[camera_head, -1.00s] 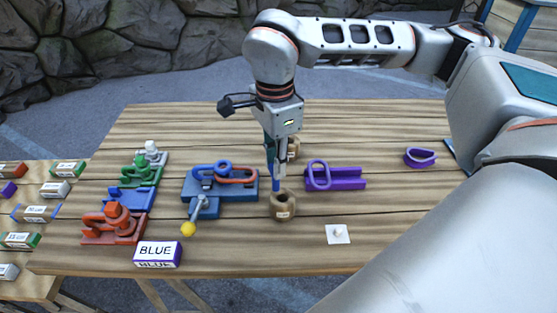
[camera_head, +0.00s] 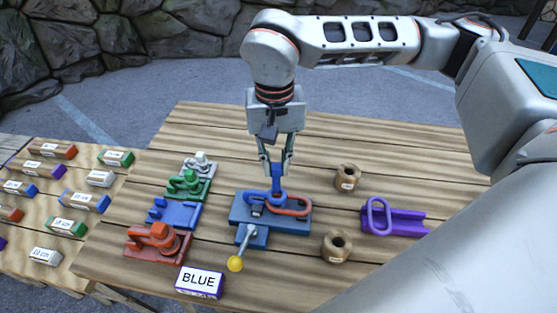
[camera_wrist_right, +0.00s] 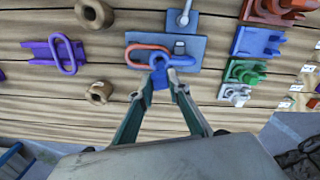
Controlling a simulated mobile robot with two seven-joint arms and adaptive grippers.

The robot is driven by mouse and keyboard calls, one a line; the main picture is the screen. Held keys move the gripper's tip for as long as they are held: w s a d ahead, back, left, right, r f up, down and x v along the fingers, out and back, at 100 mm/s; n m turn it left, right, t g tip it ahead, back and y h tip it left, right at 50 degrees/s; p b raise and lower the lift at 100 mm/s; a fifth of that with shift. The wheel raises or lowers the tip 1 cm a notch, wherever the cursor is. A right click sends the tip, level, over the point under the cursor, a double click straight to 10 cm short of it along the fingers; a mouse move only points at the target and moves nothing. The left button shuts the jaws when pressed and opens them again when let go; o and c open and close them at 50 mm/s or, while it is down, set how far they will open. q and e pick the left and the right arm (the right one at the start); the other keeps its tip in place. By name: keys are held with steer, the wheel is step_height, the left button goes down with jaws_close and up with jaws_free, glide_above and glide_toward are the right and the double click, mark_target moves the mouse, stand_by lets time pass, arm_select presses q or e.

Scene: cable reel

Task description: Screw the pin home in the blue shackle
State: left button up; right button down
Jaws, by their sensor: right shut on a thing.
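My right gripper (camera_head: 277,162) is shut on a blue pin (camera_head: 277,174), held upright above the blue fixture (camera_head: 240,212). The blue shackle (camera_head: 274,196) is a rounded blue loop on this fixture, beside an orange-red link (camera_head: 293,206). The pin's lower end is at or just over the shackle; I cannot tell whether it has entered. In the right wrist view the pin (camera_wrist_right: 160,79) sits between the fingertips (camera_wrist_right: 161,68), close to the shackle and the orange-red link (camera_wrist_right: 136,58). My left gripper is not in view.
A yellow-knobbed lever (camera_head: 235,263) juts from the fixture's front. Two wooden holders (camera_head: 336,245) and a purple fixture (camera_head: 405,221) stand to the right. Red (camera_head: 158,246), blue (camera_head: 174,213) and green (camera_head: 188,186) fixtures stand left, with a BLUE sign (camera_head: 200,282) in front.

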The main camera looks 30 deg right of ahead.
steer(key=shift+s+a, duration=0.1)
steer(key=shift+s, duration=0.1)
steer(key=shift+f, duration=0.15)
steer(key=shift+f+b, duration=0.6)
steer(key=shift+f, duration=0.35)
steer(key=shift+f+b, duration=0.5)
steer(key=shift+b, duration=0.15)
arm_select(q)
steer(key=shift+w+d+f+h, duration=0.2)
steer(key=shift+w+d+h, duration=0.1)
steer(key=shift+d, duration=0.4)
arm_select(e)
steer(key=shift+f, duration=0.15)
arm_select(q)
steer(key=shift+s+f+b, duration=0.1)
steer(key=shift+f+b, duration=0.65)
arm_select(e)
steer(key=shift+f, duration=1)
